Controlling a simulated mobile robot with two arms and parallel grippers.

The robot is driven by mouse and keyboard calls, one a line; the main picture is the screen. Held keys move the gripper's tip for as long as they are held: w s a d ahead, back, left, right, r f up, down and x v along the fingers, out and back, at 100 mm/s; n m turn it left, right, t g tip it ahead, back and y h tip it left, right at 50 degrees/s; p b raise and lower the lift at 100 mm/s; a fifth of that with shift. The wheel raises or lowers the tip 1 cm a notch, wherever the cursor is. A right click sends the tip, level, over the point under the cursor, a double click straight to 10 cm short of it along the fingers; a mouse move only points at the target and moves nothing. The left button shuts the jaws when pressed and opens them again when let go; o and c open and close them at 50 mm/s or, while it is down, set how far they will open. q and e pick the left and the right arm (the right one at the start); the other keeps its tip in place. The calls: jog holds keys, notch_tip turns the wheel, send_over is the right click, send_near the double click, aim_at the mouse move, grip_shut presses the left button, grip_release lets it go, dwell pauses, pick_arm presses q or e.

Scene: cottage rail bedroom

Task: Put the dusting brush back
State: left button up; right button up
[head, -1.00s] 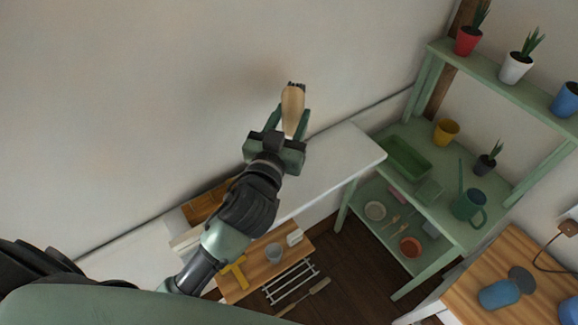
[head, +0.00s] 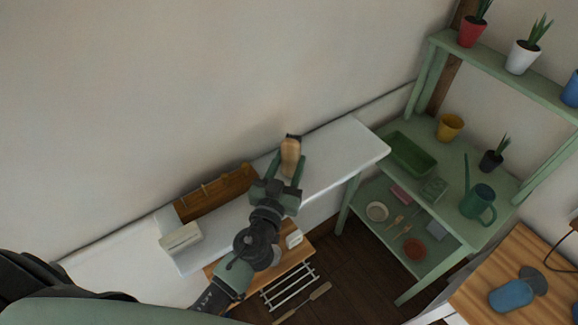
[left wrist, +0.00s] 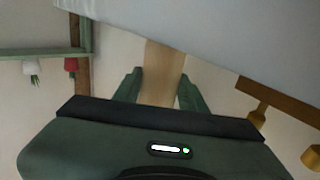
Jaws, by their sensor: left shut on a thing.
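The dusting brush (head: 290,156) has a pale wooden handle with a dark end. My left gripper (head: 289,168) is shut on the handle, with the dark end pointing up and away in the head view. The brush appears over or beside the white ledge (head: 345,152) along the wall; the exact gap cannot be told. In the left wrist view the handle (left wrist: 162,72) sits between the fingers (left wrist: 160,90). A wooden rail with pegs (head: 216,192) is left of the gripper; part of it also shows in the left wrist view (left wrist: 280,101). My right gripper is not in view.
A pale block (head: 180,237) lies at the rail's left end. A green shelf unit (head: 452,185) with pots, a tray and a watering can stands right. A wooden table (head: 480,285) is at lower right. The ledge's right part is clear.

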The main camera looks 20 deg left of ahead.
pick_arm(q)
jog(key=shift+f, duration=0.15)
jog(key=o, duration=1.2)
